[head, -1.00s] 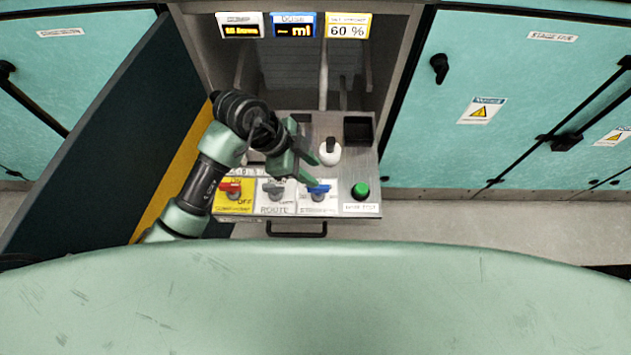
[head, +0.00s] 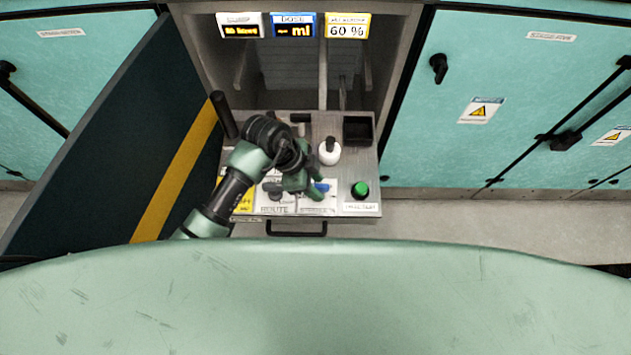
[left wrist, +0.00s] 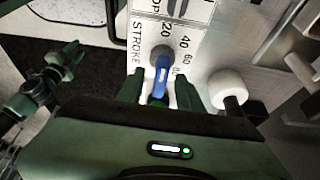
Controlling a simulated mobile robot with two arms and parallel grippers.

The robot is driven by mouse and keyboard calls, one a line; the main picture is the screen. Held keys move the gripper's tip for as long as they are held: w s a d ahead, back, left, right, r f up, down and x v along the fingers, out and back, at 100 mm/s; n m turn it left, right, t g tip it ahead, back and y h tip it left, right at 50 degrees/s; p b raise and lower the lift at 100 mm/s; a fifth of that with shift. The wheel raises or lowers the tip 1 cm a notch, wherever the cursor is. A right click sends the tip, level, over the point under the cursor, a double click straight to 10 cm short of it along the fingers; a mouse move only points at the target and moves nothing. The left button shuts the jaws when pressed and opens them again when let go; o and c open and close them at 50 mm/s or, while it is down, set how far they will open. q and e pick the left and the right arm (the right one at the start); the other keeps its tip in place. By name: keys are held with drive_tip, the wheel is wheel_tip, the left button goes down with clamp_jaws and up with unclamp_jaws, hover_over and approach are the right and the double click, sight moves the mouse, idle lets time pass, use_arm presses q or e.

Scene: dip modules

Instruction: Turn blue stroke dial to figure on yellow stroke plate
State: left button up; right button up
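The blue stroke dial (head: 322,187) is on the tilted panel, partly hidden by my left gripper (head: 308,190). In the left wrist view its blue handle (left wrist: 161,72) points down the picture from a grey hub, past a printed scale with 20, 40 and 60. My left gripper (left wrist: 158,92) is open, one finger on each side of the handle; contact cannot be told. The yellow stroke plate (head: 348,25) above reads 60 %. A green and black part, apparently my right gripper (left wrist: 40,85), shows at the left wrist view's left; its opening is unclear.
A white knob (head: 329,152) stands close behind the dial. A green button (head: 360,189) is to its right. White (head: 240,25) and blue (head: 293,25) plates hang beside the yellow one. An open dark door (head: 110,130) stands left of the panel.

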use_arm(q)
clamp_jaws()
